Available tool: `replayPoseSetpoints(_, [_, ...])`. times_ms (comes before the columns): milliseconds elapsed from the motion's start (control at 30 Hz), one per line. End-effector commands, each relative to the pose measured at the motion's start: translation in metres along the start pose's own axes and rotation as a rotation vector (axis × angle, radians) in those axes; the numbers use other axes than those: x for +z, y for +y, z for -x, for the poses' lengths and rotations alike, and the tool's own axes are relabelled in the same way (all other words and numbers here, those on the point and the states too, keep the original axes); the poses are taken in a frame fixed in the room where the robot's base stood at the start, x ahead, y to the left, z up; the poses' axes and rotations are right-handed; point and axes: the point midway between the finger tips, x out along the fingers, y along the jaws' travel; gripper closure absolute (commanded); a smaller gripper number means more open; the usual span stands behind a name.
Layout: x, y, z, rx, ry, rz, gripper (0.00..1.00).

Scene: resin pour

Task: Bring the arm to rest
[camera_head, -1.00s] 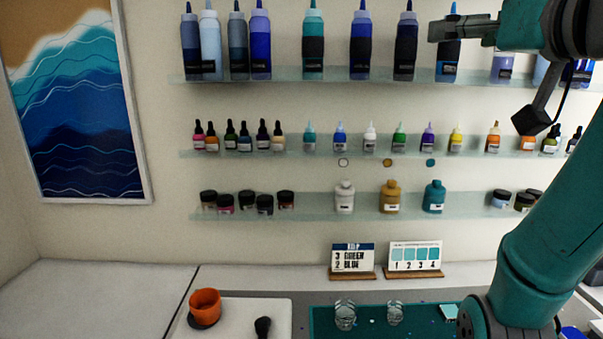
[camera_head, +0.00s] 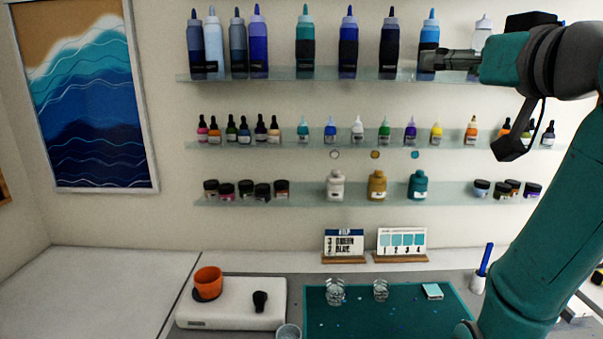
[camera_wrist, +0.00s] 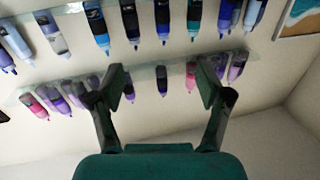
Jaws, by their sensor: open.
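My gripper (camera_head: 432,62) is in the upper right of the head view, level with the top shelf. It is seen from the side there, in front of the right part of the row of large bottles. In the wrist view my gripper (camera_wrist: 165,90) has its two dark fingers spread wide apart. Nothing is held between them. Beyond the fingers the wrist view shows shelves of bottles, upside down. My teal arm rises along the right side of the head view.
A top shelf (camera_head: 290,76), a middle shelf (camera_head: 345,144) and a bottom shelf (camera_head: 300,194) line the wall. Below are a teal mat (camera_head: 400,318) with two clear cups, an orange cup (camera_head: 208,279) on a white slab (camera_head: 240,314), and a recipe card (camera_head: 343,243).

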Motion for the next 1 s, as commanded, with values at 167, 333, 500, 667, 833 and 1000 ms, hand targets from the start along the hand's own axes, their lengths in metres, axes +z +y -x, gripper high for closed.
replayPoseSetpoints(167, [0.029,0.005,-0.015,0.001,-0.006,-0.025,0.23])
replayPoseSetpoints(333, [0.07,0.011,-0.032,0.003,-0.013,-0.058,0.23])
replayPoseSetpoints(500, [0.13,0.016,-0.049,0.013,-0.02,-0.099,0.23])
replayPoseSetpoints(667, [0.189,0.02,-0.058,0.028,-0.027,-0.133,0.23])
replayPoseSetpoints(833, [0.251,0.021,-0.06,0.047,-0.036,-0.163,0.23])
replayPoseSetpoints(1000, [0.313,0.021,-0.053,0.07,-0.047,-0.187,0.23])
